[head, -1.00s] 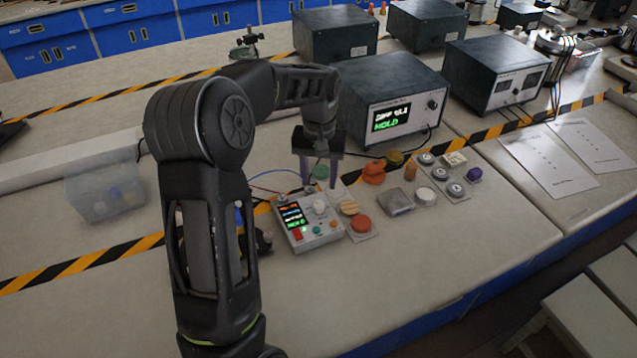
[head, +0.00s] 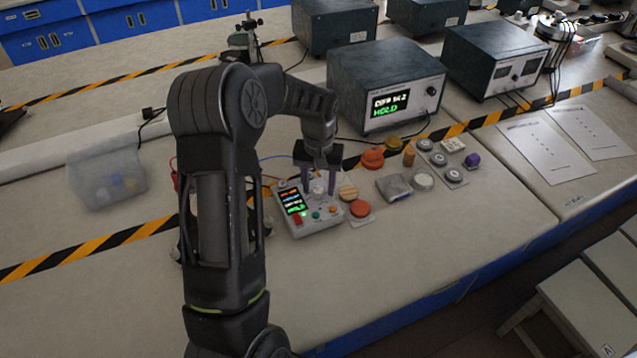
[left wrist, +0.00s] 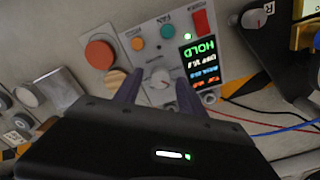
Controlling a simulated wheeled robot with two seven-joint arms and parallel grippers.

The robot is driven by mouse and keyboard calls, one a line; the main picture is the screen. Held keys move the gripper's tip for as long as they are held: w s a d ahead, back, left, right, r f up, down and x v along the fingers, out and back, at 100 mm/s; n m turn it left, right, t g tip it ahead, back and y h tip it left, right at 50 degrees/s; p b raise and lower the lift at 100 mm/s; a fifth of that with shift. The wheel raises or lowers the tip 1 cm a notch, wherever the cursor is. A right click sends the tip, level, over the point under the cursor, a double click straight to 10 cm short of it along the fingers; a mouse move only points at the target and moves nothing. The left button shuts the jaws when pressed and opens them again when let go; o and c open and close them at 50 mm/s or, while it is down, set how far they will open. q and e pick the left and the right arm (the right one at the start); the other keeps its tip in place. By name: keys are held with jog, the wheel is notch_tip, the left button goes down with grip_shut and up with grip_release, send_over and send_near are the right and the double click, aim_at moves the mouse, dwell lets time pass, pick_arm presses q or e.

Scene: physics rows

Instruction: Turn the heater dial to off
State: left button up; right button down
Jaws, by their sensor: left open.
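A small light-grey control box (head: 316,227) lies on the bench, with a lit display (head: 292,201) reading HOLD in green, a red button and small coloured buttons. A pale round dial on the box shows in the left wrist view (left wrist: 161,77); its label is too small to read. My left gripper (head: 318,190) is over the box, open and pointing down. In the left wrist view its two purple fingers (left wrist: 157,97) stand on either side of the dial, apart. I cannot tell whether they touch it. My right gripper is out of view.
An orange button (head: 360,209) and a tan round piece (head: 348,192) stand right of the box. A dark instrument box (head: 352,80) stands behind. The front bench is clear.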

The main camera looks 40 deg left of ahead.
pick_arm(q)
jog(key=shift+f, duration=0.15)
jog(key=shift+c, duration=0.5)
grip_shut()
